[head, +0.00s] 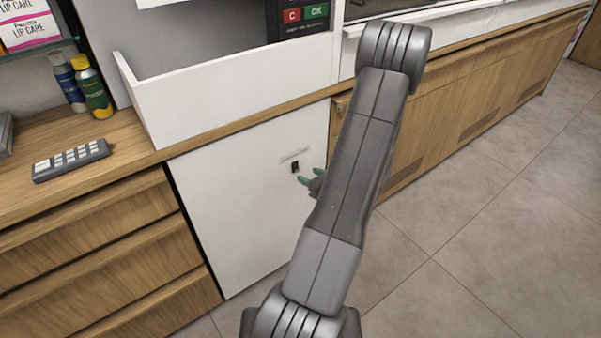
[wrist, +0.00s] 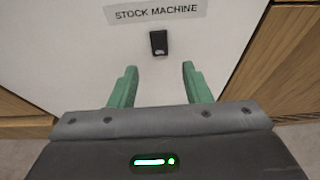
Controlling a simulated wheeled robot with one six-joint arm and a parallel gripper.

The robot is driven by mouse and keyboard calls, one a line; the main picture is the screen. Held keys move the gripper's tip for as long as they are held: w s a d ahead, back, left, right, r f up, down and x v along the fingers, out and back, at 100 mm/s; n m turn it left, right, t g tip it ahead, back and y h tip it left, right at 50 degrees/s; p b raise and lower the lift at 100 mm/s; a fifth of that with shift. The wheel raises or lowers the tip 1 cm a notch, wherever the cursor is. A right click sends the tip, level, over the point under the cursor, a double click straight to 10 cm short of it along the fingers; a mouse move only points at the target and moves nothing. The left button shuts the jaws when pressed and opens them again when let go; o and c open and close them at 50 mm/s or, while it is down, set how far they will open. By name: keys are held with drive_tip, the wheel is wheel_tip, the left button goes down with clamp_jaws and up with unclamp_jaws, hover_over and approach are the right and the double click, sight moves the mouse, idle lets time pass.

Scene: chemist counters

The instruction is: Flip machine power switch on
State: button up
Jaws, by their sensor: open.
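The power switch (head: 295,167) is a small black rocker on the white front panel of the machine (head: 240,225), under a small label. In the wrist view the switch (wrist: 159,43) sits just below a label (wrist: 156,12) reading "STOCK MACHINE". My gripper (head: 309,178) is close to the panel, to the right of and slightly below the switch in the head view. In the wrist view its two green fingers (wrist: 156,82) are apart with nothing between them, and the switch lies beyond the gap. Contact with the panel cannot be told. My arm hides part of the panel's right side.
Wooden drawers (head: 95,265) stand left of the panel, with a keypad (head: 71,160) and bottles (head: 92,86) on the counter above. A white tray (head: 215,92) juts out above the panel. Wooden cabinets (head: 450,120) run to the right. The tiled floor (head: 480,235) is clear.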

sight(296, 170)
drive_tip(key=x, duration=0.6)
drive_tip(key=shift+r, duration=0.1)
clamp_jaws()
drive_tip(key=f+b, duration=0.1)
drive_tip(key=b, duration=0.2)
drive_tip(key=shift+t+y, duration=0.3)
drive_tip(key=shift+t, duration=0.1)
drive_tip(key=t+b, duration=0.1)
drive_tip(key=b, duration=0.2)
drive_tip(key=shift+f+y+b, duration=0.15)
drive_tip(key=shift+y+b, duration=0.15)
drive_tip(key=shift+y, duration=0.1)
drive_tip(key=shift+t+b, duration=0.3)
drive_tip(key=shift+b, duration=0.45)
drive_tip(key=shift+r, duration=0.25)
